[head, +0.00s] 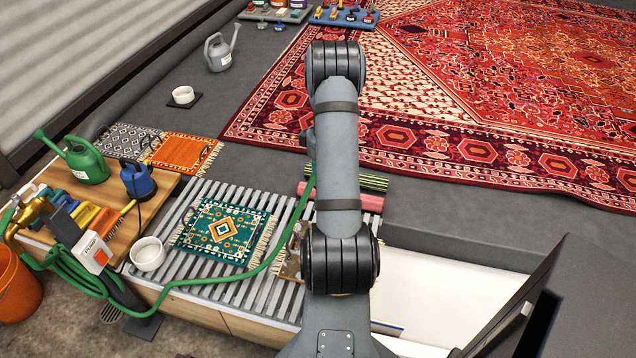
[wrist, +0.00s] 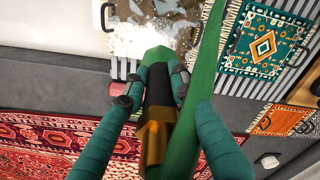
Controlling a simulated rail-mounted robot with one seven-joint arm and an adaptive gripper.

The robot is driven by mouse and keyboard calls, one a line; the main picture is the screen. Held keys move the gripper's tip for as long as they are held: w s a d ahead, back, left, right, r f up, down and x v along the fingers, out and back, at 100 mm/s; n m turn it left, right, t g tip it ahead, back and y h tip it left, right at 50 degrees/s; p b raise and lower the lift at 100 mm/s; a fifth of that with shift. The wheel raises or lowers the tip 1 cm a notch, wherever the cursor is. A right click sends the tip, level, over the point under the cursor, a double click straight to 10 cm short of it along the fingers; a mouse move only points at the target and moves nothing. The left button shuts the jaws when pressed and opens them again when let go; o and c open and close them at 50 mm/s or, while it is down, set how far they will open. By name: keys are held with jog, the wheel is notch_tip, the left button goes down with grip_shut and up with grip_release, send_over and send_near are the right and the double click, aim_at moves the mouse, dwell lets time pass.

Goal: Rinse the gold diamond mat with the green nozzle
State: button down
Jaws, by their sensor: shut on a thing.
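A teal mat with a gold diamond at its centre (head: 222,231) lies flat on the slatted rack, left of my arm. It also shows at the upper right of the wrist view (wrist: 263,47). My gripper (wrist: 152,88) is shut on the green nozzle (wrist: 158,110), which has a black body, a brass part and a green tip. The tip points towards a brown and white, soiled-looking mat (wrist: 155,28), apart from the teal mat. That mat is mostly behind my arm in the head view (head: 290,258). The gripper is hidden in the head view.
A green hose (head: 225,281) runs across the rack to my arm. The wooden bench at left holds a green watering can (head: 84,160), a blue sprayer (head: 137,181) and brushes. A white bowl (head: 148,253) sits by the rack. A large red rug (head: 480,90) covers the floor behind.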

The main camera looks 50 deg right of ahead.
jog(key=s+d, duration=0.3)
jog(key=s, duration=0.4)
jog(key=s+d+p, duration=0.1)
jog(key=s+d, duration=0.3)
jog(key=s, duration=0.3)
jog(key=shift+s, duration=0.3)
dwell(0.6)
jog(key=shift+d, duration=0.1)
